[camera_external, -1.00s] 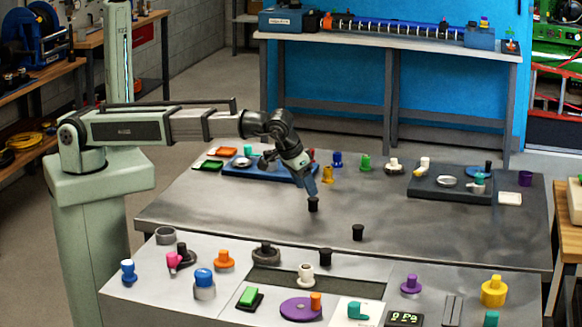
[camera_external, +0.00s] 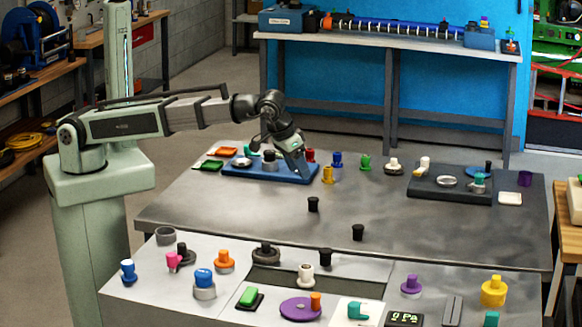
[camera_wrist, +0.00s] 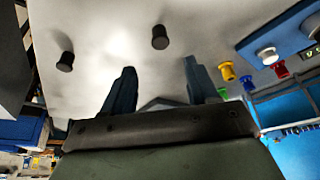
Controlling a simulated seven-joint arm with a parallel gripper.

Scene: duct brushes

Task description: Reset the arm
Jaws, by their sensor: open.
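My gripper (camera_external: 303,172) is open and empty, raised above the metal table near the right end of the blue tray. Its two dark fingers stand apart with nothing between them in the wrist view (camera_wrist: 158,88). A black brush piece (camera_external: 313,205) stands on the table below and to the right of my gripper. A second black piece (camera_external: 358,233) stands further right, and a third (camera_external: 325,259) stands near the front panel. Two black pieces show apart from the fingers in the wrist view, one near the middle (camera_wrist: 160,38) and one at left (camera_wrist: 66,62).
The blue tray (camera_external: 240,176) with several parts lies behind my gripper. A yellow piece (camera_external: 327,175) and a blue piece (camera_external: 337,160) stand close to its right. A dark tray (camera_external: 425,192) lies at right. The table's middle is mostly clear.

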